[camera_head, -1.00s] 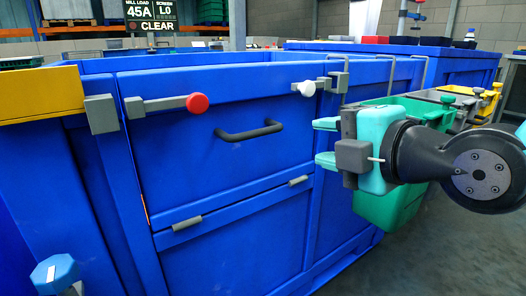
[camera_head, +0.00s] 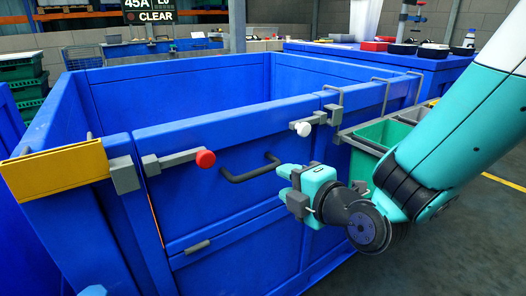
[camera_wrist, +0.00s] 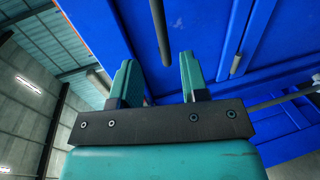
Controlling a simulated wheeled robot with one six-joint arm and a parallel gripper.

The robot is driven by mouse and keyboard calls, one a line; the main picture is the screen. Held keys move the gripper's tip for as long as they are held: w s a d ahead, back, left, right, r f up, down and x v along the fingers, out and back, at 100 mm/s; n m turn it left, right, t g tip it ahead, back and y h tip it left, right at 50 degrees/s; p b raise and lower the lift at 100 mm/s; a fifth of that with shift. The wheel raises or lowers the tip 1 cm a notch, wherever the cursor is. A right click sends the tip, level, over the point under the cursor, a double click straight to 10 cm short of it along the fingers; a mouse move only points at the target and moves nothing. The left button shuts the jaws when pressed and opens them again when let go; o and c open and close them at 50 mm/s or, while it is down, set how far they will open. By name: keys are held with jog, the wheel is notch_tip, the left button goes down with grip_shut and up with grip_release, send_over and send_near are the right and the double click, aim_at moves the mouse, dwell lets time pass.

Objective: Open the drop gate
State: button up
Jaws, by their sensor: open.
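The drop gate (camera_head: 215,135) is the blue front panel of a blue bin, and it stands upright. A dark bar handle (camera_head: 235,177) is on its face. A red-knobbed latch (camera_head: 205,158) is at its upper left and a white-knobbed latch (camera_head: 303,129) at its upper right; I cannot tell whether either is engaged. My gripper (camera_head: 284,183) is open, just right of the handle in the head view. In the wrist view, the handle (camera_wrist: 161,35) shows beyond and between the two teal fingertips (camera_wrist: 157,62), apparently not gripped.
The bin's inside (camera_head: 180,95) looks empty where visible. Green and grey tubs (camera_head: 375,135) hang at the right, near my arm. A sign (camera_head: 150,12) reads CLEAR. Floor is open at the right.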

aim_at(264, 172)
jog(key=p+x, duration=0.3)
jog(key=x, duration=0.6)
jog(key=shift+w+a+f, duration=0.1)
jog(key=shift+w+f, duration=0.05)
jog(key=shift+w, duration=0.1)
grip_shut()
